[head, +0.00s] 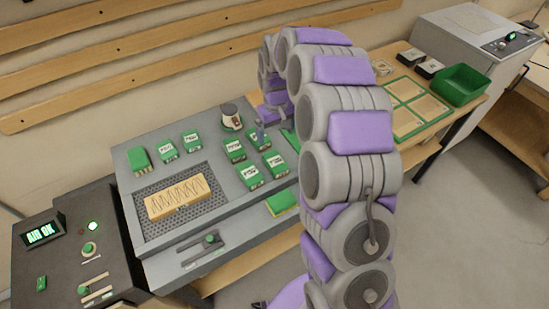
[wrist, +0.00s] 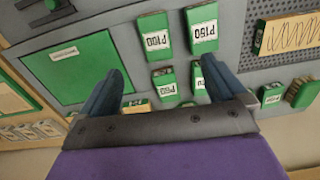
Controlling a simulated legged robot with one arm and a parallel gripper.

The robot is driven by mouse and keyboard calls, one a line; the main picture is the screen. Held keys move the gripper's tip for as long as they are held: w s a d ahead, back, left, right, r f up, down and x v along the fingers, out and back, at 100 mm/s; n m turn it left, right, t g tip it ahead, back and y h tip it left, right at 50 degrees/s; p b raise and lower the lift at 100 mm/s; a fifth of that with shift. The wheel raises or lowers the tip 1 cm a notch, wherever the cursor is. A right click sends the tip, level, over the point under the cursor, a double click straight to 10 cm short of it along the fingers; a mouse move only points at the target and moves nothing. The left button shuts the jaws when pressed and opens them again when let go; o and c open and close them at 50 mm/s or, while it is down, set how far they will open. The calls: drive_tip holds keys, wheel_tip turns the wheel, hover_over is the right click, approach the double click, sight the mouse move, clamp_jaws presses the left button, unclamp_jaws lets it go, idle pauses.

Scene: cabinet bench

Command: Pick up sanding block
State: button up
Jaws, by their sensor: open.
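Several green sanding blocks with white grit labels stand on the grey bench top. In the head view, a front pair (head: 250,177) (head: 275,164) and a pair behind it (head: 234,150) (head: 258,139) sit mid-bench, with two more (head: 166,149) (head: 190,141) further left. In the wrist view, two labelled blocks (wrist: 156,38) (wrist: 202,28) stand side by side, and two others (wrist: 163,80) (wrist: 197,75) lie between the fingers in the picture. My gripper (wrist: 160,85) is open and empty above the bench.
A wooden board (head: 177,197) lies on a perforated mat at left. A green brush (head: 139,159) and a small upright tool (head: 230,117) stand near the blocks. A green panel (wrist: 75,68) lies beside them. A green bin (head: 460,85) stands far right.

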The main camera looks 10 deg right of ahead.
sight(275, 161)
drive_tip(key=f+b, duration=0.1)
drive_tip(key=f, duration=0.5)
drive_tip(key=w+f+b, duration=0.1)
drive_tip(key=f, duration=0.5)
drive_tip(key=w+f+b, duration=0.1)
drive_tip(key=f, duration=0.6)
drive_tip(key=shift+d, duration=0.15)
drive_tip(key=shift+r, duration=0.1)
drive_tip(key=shift+c, duration=0.3)
drive_tip(key=c, duration=1.1)
drive_tip(key=shift+r, duration=0.1)
